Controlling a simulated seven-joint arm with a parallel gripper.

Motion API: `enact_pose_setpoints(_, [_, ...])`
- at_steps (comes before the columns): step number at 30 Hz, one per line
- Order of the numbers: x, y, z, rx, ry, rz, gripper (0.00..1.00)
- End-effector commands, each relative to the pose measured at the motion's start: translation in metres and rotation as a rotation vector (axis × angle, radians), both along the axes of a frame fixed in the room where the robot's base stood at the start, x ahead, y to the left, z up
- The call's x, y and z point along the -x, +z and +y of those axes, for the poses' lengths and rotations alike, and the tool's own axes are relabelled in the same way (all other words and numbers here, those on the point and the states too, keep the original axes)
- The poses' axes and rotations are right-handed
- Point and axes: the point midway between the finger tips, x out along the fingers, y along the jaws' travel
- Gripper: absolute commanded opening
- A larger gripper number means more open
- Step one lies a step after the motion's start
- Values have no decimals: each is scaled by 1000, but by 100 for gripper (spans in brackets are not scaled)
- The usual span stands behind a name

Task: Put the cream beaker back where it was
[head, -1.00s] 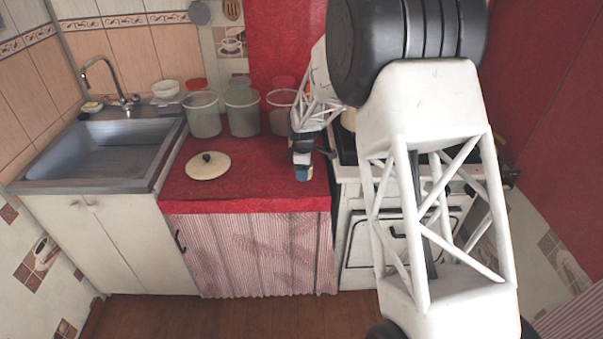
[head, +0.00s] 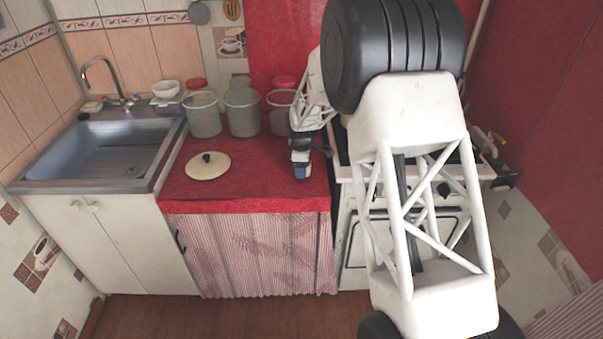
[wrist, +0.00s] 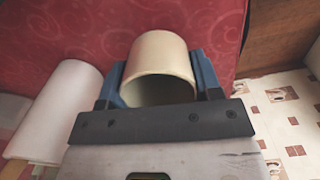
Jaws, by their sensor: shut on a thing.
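The cream beaker (wrist: 160,62) is between the two blue fingers of my gripper (wrist: 162,80) in the wrist view. The fingers are shut on its sides, and its open mouth faces the camera. Red patterned oilcloth (wrist: 60,35) lies behind it. I cannot tell whether the beaker touches the cloth. In the head view my gripper (head: 301,171) is over the right front part of the red counter (head: 250,185). The beaker cannot be made out there.
A cream lid with a dark knob (head: 208,166) lies left of my gripper. Greenish buckets (head: 203,117) stand along the back. The sink (head: 100,150) is left, the stove (head: 350,215) right. A white rounded thing (wrist: 60,105) is left of the beaker in the wrist view.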

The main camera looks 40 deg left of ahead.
Motion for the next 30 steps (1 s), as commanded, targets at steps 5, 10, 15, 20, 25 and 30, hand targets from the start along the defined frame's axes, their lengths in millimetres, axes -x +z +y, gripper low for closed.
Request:
enact_pose_setpoints(5, [0, -18, 0, 0, 0, -1, 34])
enact_pose_setpoints(10, [0, -24, 0, 0, -1, -2, 34])
enact_pose_setpoints(15, [0, -24, 0, -1, -1, -3, 34])
enact_pose_setpoints(20, [0, -25, 0, 0, -1, -2, 34])
enact_pose_setpoints(25, [0, -28, 0, 0, -1, -2, 66])
enact_pose_setpoints(30, [0, -28, 0, 0, -1, -2, 84])
